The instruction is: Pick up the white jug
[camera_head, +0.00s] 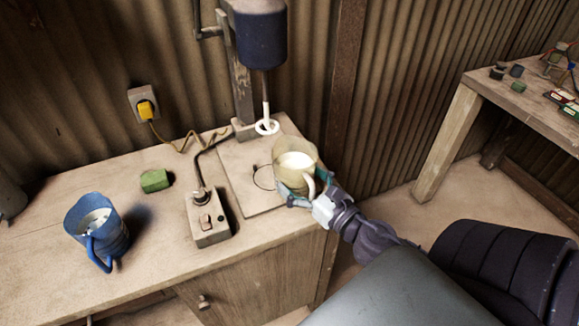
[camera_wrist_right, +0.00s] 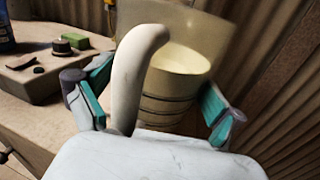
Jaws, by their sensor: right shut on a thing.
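The white jug (camera_head: 296,158), cream and slightly see-through with pale contents, is upright at the right end of the workbench, over or on the square base plate of the mixer. I cannot tell whether its bottom touches the plate. My right gripper (camera_head: 303,187) is shut on it, with teal-padded fingers on either side of its body. In the right wrist view the jug (camera_wrist_right: 180,88) sits between both fingers, and its thick handle points towards the palm. My left gripper is not in view.
A switch box (camera_head: 209,222), a green block (camera_head: 154,181) and a blue jug (camera_head: 108,236) are to the left. Another table (camera_head: 458,120) stands at right.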

